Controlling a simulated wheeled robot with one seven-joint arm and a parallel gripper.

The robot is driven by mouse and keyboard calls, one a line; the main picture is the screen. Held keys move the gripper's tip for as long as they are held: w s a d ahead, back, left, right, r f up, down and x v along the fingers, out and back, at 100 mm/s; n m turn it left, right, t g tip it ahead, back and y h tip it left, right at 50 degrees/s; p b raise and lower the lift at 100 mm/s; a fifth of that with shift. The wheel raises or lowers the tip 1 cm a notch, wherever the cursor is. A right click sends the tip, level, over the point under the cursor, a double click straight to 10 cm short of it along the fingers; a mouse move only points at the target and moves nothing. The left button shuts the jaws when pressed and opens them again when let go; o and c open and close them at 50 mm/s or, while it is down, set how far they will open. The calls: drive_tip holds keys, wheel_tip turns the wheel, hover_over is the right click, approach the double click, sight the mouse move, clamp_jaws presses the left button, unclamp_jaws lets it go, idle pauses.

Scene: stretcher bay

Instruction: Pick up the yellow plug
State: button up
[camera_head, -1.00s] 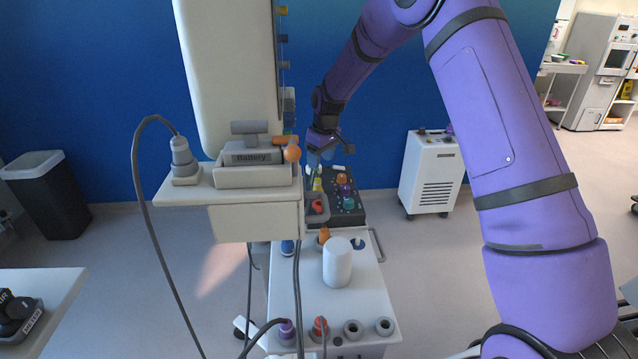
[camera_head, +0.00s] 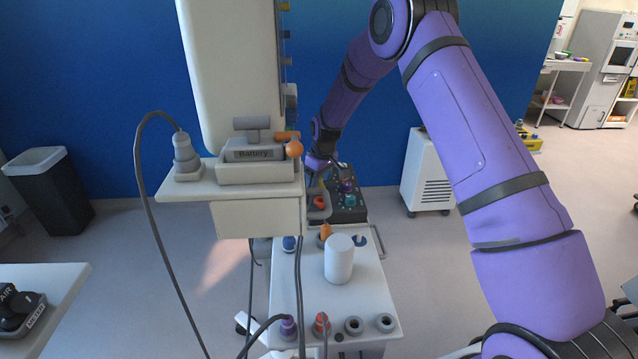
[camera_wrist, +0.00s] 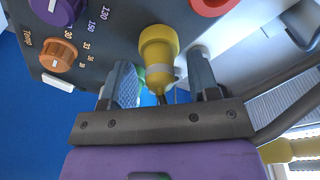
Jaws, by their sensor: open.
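The yellow plug (camera_wrist: 159,52) stands between the two fingers of my gripper (camera_wrist: 160,78) in the wrist view. It has a wide round yellow head, a narrower yellow body with a pale band, and a dark lead at the near end. The fingers are open, one on each side of it, with gaps visible. In the head view my gripper (camera_head: 316,181) is low over the dark control panel at the back of the cart, and I cannot make out the plug there.
The dark panel (camera_head: 349,213) carries purple, orange and teal knobs. A white cylinder (camera_head: 338,262) stands on the cart (camera_head: 373,290). The battery shelf (camera_head: 255,220) rises close to the left.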

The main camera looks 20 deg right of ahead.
drive_tip(key=c, duration=1)
